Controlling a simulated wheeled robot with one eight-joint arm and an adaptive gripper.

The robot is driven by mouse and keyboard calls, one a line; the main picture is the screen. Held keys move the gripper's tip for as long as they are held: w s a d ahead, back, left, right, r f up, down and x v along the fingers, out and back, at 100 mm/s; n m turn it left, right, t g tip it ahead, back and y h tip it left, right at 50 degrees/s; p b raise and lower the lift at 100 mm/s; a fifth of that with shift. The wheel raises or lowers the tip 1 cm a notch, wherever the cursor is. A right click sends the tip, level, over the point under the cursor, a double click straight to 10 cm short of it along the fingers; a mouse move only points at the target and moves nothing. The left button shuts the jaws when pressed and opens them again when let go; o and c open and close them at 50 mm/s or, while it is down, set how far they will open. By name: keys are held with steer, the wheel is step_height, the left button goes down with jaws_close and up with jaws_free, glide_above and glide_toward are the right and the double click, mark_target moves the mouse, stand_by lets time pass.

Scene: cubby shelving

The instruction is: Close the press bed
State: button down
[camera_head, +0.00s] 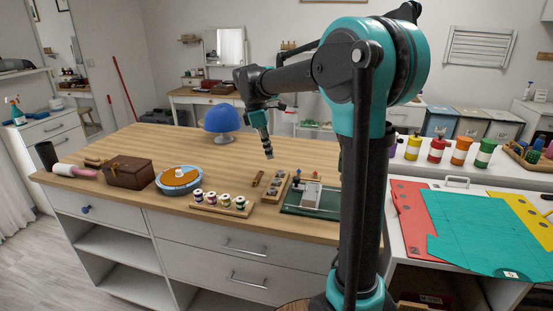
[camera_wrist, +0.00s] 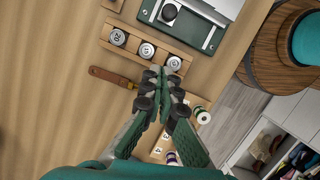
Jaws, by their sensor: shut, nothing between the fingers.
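A small press (camera_head: 313,197) with a dark green base and pale grey parts stands near the front edge of the wooden counter, left of my arm. In the wrist view the press (camera_wrist: 180,37) is cut off at the top right, showing its green base, a round dark knob and a pale grey plate (camera_wrist: 222,6). I cannot tell how far the bed is out. My gripper (camera_head: 268,156) hangs above the counter, behind and left of the press, touching nothing visible. In the wrist view my gripper (camera_wrist: 165,72) has its fingers together and empty.
A wooden rack of numbered metal pieces (camera_wrist: 146,50) sits beside the press. A wooden-handled tool (camera_head: 257,178) and a thread-spool tray (camera_head: 224,206) lie to its left. A blue-rimmed round dish (camera_head: 180,193) and brown box (camera_head: 128,171) stand farther left. The counter's middle (camera_head: 150,140) is clear.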

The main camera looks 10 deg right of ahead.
steer(key=x, duration=0.8)
steer(key=d, duration=0.2)
steer(key=d+f, duration=0.1)
steer(key=shift+s, duration=0.3)
steer(key=shift+s+d+r, duration=0.1)
steer(key=shift+d, duration=0.5)
steer(key=shift+d, duration=0.15)
glide_above(321, 190)
steer(key=a, duration=0.2)
steer(key=shift+d, duration=0.25)
